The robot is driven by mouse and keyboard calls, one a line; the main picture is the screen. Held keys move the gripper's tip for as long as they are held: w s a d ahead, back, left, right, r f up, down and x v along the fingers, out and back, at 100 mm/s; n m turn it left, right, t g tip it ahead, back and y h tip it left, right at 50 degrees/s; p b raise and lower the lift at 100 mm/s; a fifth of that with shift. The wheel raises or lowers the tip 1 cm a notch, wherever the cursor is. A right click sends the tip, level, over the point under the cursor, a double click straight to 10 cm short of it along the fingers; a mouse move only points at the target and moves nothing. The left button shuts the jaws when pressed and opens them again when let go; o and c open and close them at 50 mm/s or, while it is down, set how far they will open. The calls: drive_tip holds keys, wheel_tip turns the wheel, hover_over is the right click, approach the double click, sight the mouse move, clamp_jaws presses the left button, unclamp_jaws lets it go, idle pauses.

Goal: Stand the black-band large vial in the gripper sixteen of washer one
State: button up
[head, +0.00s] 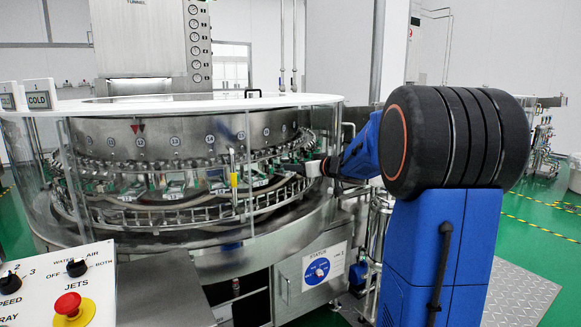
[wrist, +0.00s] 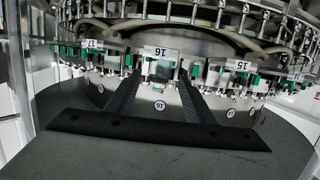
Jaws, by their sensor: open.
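My gripper (wrist: 160,84) is open in the wrist view, its two dark fingers reaching toward the washer's ring, one on each side of the station marked 16. A clear, greenish glass shape (wrist: 161,69), likely the large vial, shows at that station between the fingertips, just beyond the 16 plate (wrist: 156,52). Its black band cannot be made out, and I cannot tell whether it is seated. The fingers look apart from it. In the head view my gripper (head: 298,167) is inside the washer (head: 175,165) at its right side; no vial can be told there.
Neighbouring stations with green clips, marked 15 (wrist: 242,66) and 17 (wrist: 94,44), sit close on both sides. Jet tubes and hoses crowd the ring behind. The washer's clear guard (head: 105,190) curves around its front. A control panel (head: 60,290) stands at the lower left.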

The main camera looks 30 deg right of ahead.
drive_tip(key=v, duration=0.6)
drive_tip(key=shift+r, duration=0.1)
drive_tip(key=s+a+m+g+h, duration=0.2)
drive_tip(key=s+a+m+h, duration=0.35)
drive_tip(key=s, duration=0.65)
drive_tip(key=s+a+f+n+g+y, duration=0.1)
drive_tip(key=s+a+f+g, duration=0.2)
drive_tip(key=s+a+f, duration=0.3)
drive_tip(key=s+a+f+n+g+y, duration=0.1)
drive_tip(key=s+a+f, duration=0.5)
drive_tip(key=s, duration=0.7)
drive_tip(key=s+a+f+n+g+y, duration=0.1)
drive_tip(key=s+a+f+g, duration=0.3)
drive_tip(key=s+a+f, duration=0.2)
drive_tip(key=s+f, duration=0.2)
drive_tip(key=s, duration=0.1)
drive_tip(key=shift+s+a+n+g, duration=0.15)
drive_tip(key=shift+s+n+g, duration=0.15)
drive_tip(key=shift+s+n, duration=0.05)
drive_tip(key=shift+f, duration=0.1)
